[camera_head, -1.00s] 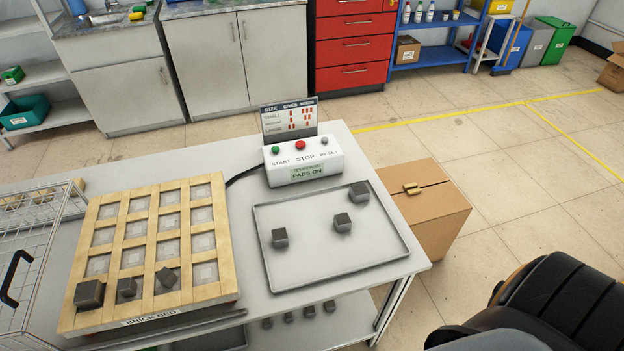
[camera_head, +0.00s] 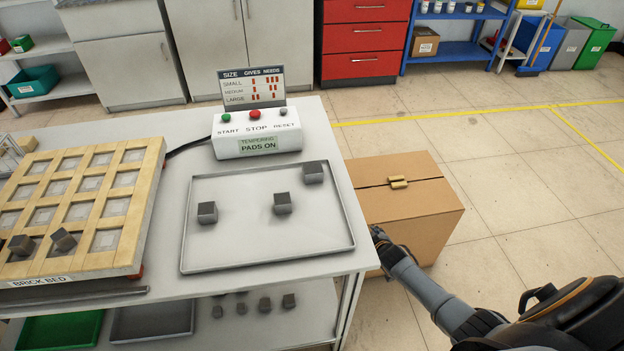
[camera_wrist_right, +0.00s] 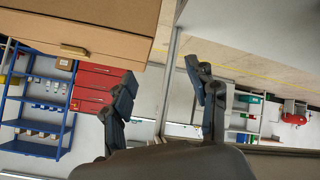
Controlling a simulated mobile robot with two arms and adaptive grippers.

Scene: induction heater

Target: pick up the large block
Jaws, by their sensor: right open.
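Three dark grey blocks stand on the grey tray (camera_head: 240,262): a left block (camera_head: 207,212), a middle block (camera_head: 282,203) and a back-right block (camera_head: 313,172). The back-right one looks slightly larger, but the sizes are close. Two smaller-looking blocks, one (camera_head: 22,245) and a tilted one (camera_head: 64,239), are on the brick bed (camera_head: 147,200). My right gripper (camera_head: 379,238) is low beside the table's right edge, near the cardboard box and apart from the blocks. The right wrist view shows its fingers (camera_wrist_right: 164,98) spread and empty. My left gripper is out of view.
A control box (camera_head: 256,142) with a size sign (camera_head: 252,88) stands behind the tray. A closed cardboard box (camera_head: 420,220) stands right of the table. Several small blocks (camera_head: 264,304) and a green tray (camera_head: 60,332) are on the lower shelf. Floor at the right is open.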

